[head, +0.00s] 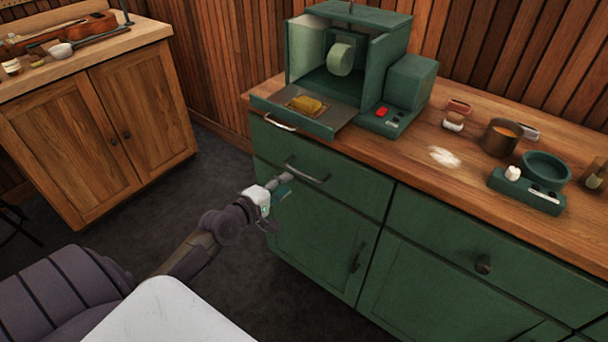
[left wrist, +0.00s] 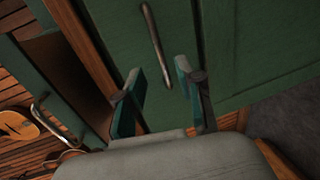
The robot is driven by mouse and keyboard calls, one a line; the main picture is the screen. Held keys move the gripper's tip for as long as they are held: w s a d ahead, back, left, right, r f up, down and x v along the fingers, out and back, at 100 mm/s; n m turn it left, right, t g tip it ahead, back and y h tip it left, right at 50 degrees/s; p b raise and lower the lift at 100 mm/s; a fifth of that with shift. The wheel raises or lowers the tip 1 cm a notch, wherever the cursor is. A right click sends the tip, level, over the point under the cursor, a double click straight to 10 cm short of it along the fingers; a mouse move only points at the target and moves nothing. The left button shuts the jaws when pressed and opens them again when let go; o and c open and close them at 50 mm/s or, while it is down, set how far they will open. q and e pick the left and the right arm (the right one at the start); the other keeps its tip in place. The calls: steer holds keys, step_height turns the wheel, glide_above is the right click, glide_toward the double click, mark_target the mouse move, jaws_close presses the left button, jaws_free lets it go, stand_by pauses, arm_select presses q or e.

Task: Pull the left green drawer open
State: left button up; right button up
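The left green drawer (head: 345,186) is at the top left of the green cabinet and looks shut, its front flush with the cabinet. Its metal bar handle (head: 308,173) runs across the drawer front. My left gripper (head: 283,184) is in front of the drawer, close to the handle's left part. In the left wrist view, my left gripper (left wrist: 160,82) is open, its two fingers well apart. The bar handle (left wrist: 154,42) shows ahead, with its lower end between the fingers in the picture. I cannot tell whether they touch. My right gripper is not in view.
A green machine (head: 350,70) stands on the wooden counter (head: 420,152), its tray (head: 300,112) jutting out above the drawer. A cabinet door (head: 315,240) with its own handle (head: 357,257) is below. A wooden cabinet (head: 100,130) stands left, with dark floor (head: 215,200) between.

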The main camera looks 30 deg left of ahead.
mark_target(302, 174)
arm_select(q)
steer(key=b+x, duration=0.1)
steer(key=x, duration=0.7)
steer(key=shift+w, duration=0.2)
steer(key=shift+f, duration=0.1)
jaws_close()
